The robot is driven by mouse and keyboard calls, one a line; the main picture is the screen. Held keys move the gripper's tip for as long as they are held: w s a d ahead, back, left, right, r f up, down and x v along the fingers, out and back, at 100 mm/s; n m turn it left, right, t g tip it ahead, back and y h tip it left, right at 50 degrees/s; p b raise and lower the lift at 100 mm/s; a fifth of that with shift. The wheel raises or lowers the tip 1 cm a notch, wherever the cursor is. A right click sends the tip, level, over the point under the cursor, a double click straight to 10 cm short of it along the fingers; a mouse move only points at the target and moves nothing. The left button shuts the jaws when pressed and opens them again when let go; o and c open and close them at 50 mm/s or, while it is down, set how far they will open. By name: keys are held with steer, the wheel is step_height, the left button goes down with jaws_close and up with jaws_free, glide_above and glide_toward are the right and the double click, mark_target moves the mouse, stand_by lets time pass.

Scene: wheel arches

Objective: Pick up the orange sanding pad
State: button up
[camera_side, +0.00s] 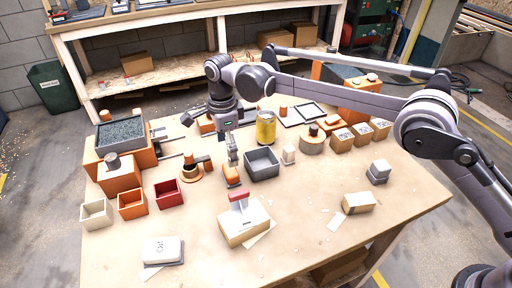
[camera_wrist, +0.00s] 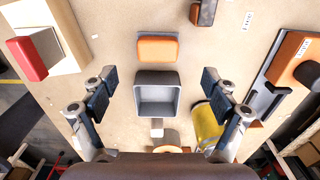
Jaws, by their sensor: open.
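The orange sanding pad (camera_wrist: 157,48) lies flat on the tabletop in the wrist view, just beyond the grey open bin. In the side view an orange block that looks like the pad (camera_side: 231,177) sits left of the bin (camera_side: 262,163), below my gripper (camera_side: 232,150). In the wrist view my gripper (camera_wrist: 159,82) is open and empty, its two fingers spread wide to either side of the bin (camera_wrist: 156,95). The pad lies ahead of the fingertips, and nothing touches it there. The height of the fingertips above the table is hard to tell.
A cardboard box (camera_side: 244,225) with a red-topped block (camera_side: 239,197) stands in front of the pad. A yellow cylinder (camera_side: 265,128) stands behind the bin and near one finger in the wrist view (camera_wrist: 206,124). Small open boxes (camera_side: 132,204) stand left.

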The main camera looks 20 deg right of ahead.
mark_target(230, 169)
steer(key=shift+s+d+f, duration=0.1)
steer(key=shift+f, duration=2)
steer(key=shift+s+f, duration=0.1)
steer(key=shift+f, duration=1.95)
steer(key=c, duration=1.2)
